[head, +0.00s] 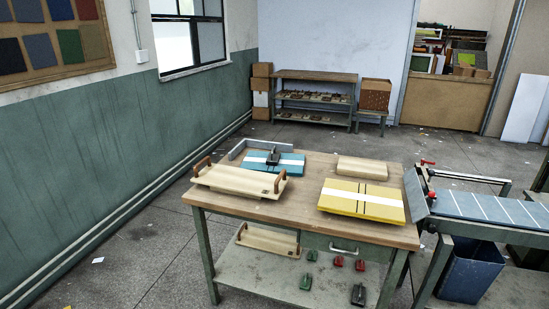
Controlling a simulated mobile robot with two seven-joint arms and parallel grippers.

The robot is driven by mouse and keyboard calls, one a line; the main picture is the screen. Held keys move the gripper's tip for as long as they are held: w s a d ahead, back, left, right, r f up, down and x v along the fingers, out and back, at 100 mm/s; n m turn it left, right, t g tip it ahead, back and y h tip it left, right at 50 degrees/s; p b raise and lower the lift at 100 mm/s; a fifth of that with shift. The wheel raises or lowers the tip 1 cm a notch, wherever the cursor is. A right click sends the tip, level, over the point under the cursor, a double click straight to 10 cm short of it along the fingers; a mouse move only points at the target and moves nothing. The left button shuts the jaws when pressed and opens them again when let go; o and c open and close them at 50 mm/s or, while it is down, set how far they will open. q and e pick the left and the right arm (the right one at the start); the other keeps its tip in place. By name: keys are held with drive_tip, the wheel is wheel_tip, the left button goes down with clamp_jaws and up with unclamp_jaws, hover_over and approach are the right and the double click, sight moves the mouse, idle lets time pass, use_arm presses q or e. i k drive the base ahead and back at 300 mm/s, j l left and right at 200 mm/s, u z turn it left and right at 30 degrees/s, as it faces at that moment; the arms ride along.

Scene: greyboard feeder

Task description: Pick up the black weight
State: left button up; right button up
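A small black weight (273,157) stands on a blue board stack with a white band (290,164) at the back left of the wooden table. It has an upright part like a handle. Another dark block (358,295) lies on the table's lower shelf, with green and red blocks near it. Neither of my grippers is in view.
The wooden table (290,213) also holds a handled wooden board (240,180), a grey angled fence (247,147), a yellow banded stack (362,199) and a pale wooden block (363,168). A conveyor (485,208) adjoins on the right. Floor is open at left.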

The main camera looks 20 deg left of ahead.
sight(273, 159)
drive_tip(key=i+j+z, duration=0.15)
drive_tip(key=j, duration=0.5)
drive_tip(key=i+j+z, duration=0.2)
drive_tip(key=j, duration=0.45)
drive_tip(key=j+z, duration=0.15)
drive_tip(key=j, duration=0.55)
drive_tip(key=i+j+z, duration=0.2)
drive_tip(key=j, duration=0.5)
drive_tip(key=k, duration=0.1)
